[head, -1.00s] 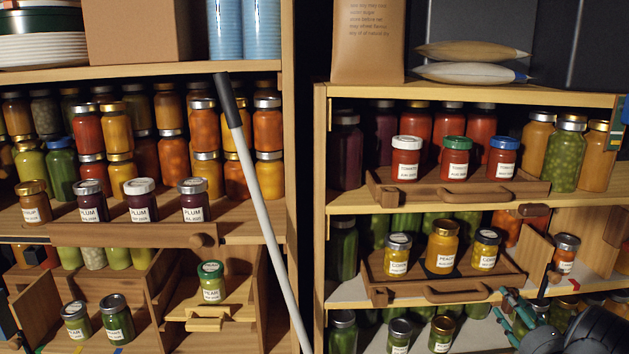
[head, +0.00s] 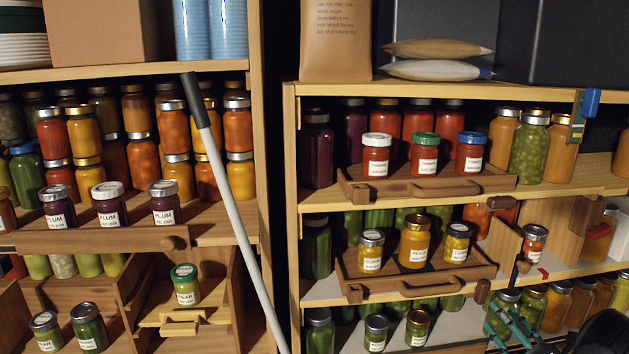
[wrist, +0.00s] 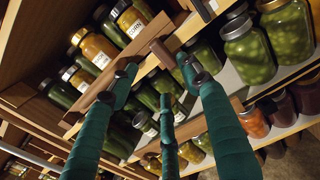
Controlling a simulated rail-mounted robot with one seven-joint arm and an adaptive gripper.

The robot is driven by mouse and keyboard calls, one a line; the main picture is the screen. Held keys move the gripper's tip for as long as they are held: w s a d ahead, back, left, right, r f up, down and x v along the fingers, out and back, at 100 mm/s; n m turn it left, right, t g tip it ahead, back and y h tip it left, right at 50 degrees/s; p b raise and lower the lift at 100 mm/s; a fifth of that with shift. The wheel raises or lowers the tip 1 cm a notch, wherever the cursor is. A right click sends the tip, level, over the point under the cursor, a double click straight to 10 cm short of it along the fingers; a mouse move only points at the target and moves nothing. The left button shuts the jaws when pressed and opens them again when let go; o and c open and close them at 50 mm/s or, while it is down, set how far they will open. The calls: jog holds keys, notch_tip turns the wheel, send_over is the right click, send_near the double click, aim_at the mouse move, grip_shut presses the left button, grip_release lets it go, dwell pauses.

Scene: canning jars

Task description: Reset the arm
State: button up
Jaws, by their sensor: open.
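My gripper (head: 512,328) shows at the bottom right of the head view, in front of the lower part of the right shelf unit. Its green-wrapped fingers are spread and empty. In the wrist view my gripper (wrist: 160,85) has its dark fingertips apart, with nothing held between them. Behind the fingers are a wooden tray edge (wrist: 140,62) and several jars. I cannot tell the exact gap between the fingertips and the shelf.
A wooden tray (head: 418,288) holds labelled yellow and orange jars. A tray above (head: 430,190) holds three red jars. A small labelled jar (head: 534,240) stands right of the lower tray. A grey pole (head: 235,215) leans before the left shelf unit.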

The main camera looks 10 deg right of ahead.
aim_at(484, 294)
jog(key=w, duration=0.9)
jog(key=shift+w+d+f, duration=0.1)
jog(key=shift+w+d, duration=0.05)
jog(key=shift+w, duration=0.15)
jog(key=m+p, duration=0.1)
jog(key=p, duration=0.1)
jog(key=shift+s+r+m+p, duration=0.1)
jog(key=shift+r+m+p, duration=0.25)
jog(key=shift+r+m, duration=0.05)
jog(key=m+p, duration=0.2)
jog(key=m, duration=0.1)
jog(key=shift+s+d+r, duration=0.15)
jog(key=m+p, duration=0.2)
jog(key=m, duration=0.2)
jog(key=m+p, duration=0.1)
jog(key=m, duration=0.1)
jog(key=shift+f+p, duration=0.3)
jog(key=shift+d, duration=0.1)
